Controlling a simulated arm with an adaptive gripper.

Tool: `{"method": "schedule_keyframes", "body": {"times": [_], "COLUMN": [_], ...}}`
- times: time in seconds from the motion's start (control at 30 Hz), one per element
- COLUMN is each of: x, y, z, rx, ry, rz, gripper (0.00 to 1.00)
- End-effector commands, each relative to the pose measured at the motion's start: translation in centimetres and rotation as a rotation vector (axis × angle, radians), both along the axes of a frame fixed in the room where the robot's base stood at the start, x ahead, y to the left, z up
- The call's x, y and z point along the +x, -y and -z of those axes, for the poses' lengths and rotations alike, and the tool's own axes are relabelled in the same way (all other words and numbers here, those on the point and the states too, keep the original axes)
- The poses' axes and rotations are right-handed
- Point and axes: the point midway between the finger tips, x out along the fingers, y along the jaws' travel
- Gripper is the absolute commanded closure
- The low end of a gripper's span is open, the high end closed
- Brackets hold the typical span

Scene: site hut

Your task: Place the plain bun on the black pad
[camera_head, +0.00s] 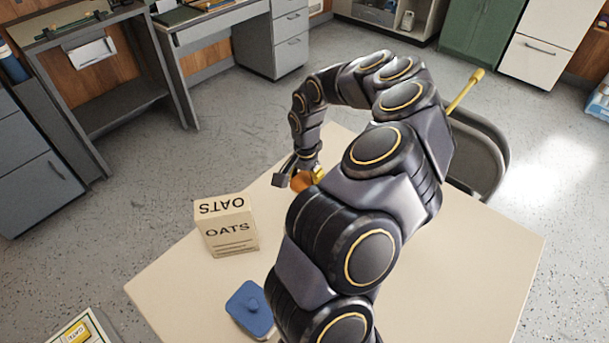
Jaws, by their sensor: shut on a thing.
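My gripper (299,177) is at the far left part of the table, shut on a small orange-brown round thing, which looks like the plain bun (301,182). The bun is partly hidden by the fingers. I cannot tell whether it touches the table or is held just above it. I cannot make out the black pad; my arm covers much of the table's middle and may hide it.
A box marked OATS (228,228) stands on the cream table (480,250), left of and nearer than the gripper. A blue object (249,307) lies at the near edge, partly behind my arm. A dark chair (481,150) stands at the far right. The table's right side is clear.

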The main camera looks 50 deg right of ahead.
Motion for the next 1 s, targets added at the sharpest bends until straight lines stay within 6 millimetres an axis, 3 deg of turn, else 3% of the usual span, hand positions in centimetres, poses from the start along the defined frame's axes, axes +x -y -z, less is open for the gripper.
{"method": "schedule_keyframes", "body": {"times": [0.37, 0.57, 0.77, 1.0], "x": [-0.5, 0.6, 3.9, 7.7], "y": [-0.5, -1.6, -5.4, -12.7], "z": [-0.3, -1.6, -5.0, -8.8], "rx": [0.000, -0.004, -0.008, -0.011], "ry": [-0.001, -0.002, 0.000, -0.001], "rz": [0.000, -0.055, -0.203, -0.409], "gripper": [0.74, 0.74, 0.74, 0.74]}}
